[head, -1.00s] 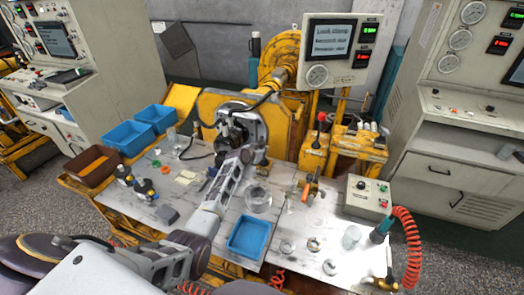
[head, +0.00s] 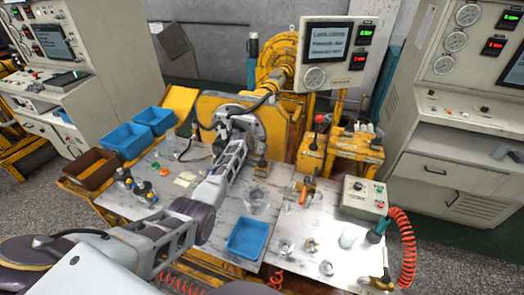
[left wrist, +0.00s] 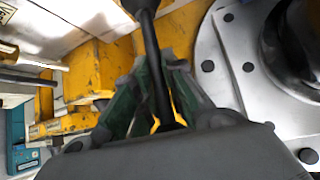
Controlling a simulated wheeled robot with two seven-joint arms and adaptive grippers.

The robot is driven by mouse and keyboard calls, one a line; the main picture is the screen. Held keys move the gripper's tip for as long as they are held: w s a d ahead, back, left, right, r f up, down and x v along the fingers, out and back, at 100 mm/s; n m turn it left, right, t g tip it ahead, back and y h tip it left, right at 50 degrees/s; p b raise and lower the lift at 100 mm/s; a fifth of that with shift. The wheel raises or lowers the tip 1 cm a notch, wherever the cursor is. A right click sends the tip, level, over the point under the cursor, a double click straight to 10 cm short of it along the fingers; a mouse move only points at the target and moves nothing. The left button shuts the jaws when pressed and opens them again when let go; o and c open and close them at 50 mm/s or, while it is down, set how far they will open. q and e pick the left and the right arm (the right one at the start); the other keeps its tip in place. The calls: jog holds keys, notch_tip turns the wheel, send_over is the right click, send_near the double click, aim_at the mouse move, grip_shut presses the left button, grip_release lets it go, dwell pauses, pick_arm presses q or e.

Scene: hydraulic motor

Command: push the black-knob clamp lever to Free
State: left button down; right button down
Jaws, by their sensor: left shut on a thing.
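The black-knob clamp lever (left wrist: 152,50) shows in the left wrist view as a dark rod running from the top edge down between my fingers, with part of a black knob at the top edge. My left gripper (left wrist: 160,82) has its two green-padded fingers closed around the rod. In the head view my left gripper (head: 226,128) is at the yellow motor stand, and my own wrist hides most of it and the lever there. The lever's position marking is not visible. My right gripper is not in view.
A silver bolted flange (left wrist: 232,50) is close on the right in the left wrist view. A red-knob lever (head: 319,120) stands on the yellow unit to the right. A monitor (head: 330,42) hangs above. Blue bins and small parts lie on the white bench, with a control box (head: 365,197) at right.

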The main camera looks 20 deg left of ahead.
pick_arm(q)
jog(key=shift+w+r, duration=0.15)
jog(key=shift+w, duration=0.05)
dwell(0.5)
jog(key=c, duration=1.5)
grip_release()
jog(key=shift+o, duration=0.2)
jog(key=shift+s, duration=0.1)
jog(key=v, duration=1.1)
jog(key=shift+r, duration=0.35)
jog(key=shift+s+a+f, duration=0.1)
jog(key=shift+s+a, duration=0.05)
jog(key=shift+s, duration=0.05)
